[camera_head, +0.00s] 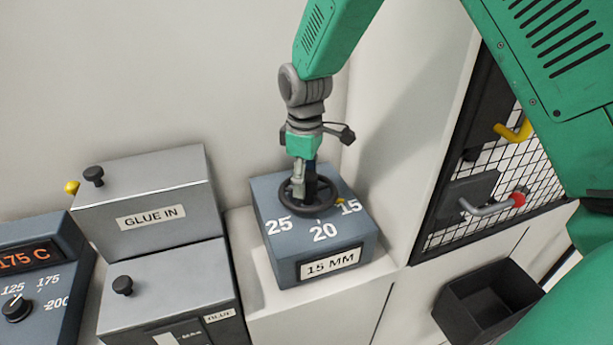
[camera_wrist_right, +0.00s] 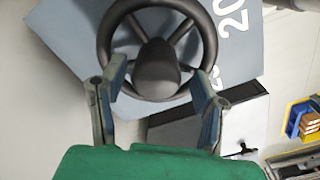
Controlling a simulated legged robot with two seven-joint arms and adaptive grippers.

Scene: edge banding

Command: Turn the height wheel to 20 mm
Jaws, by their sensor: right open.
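The height wheel (camera_head: 322,196) is a dark spoked handwheel on top of a blue-grey box (camera_head: 284,262). The box top carries the marks 25, 20 and 15, and a yellow pointer shows near the 15. A plate on its front reads 15 MM (camera_head: 330,262). My right gripper (camera_head: 305,190) reaches down from above onto the wheel. In the right wrist view the wheel (camera_wrist_right: 157,65) fills the top middle, and my right gripper (camera_wrist_right: 158,95) is open, its two fingers apart on either side of the near rim and hub. I cannot tell whether they touch. My left gripper is out of view.
To the right are a mesh cage (camera_head: 480,200) with handles and a black bin (camera_head: 487,300). A pale wall stands behind.

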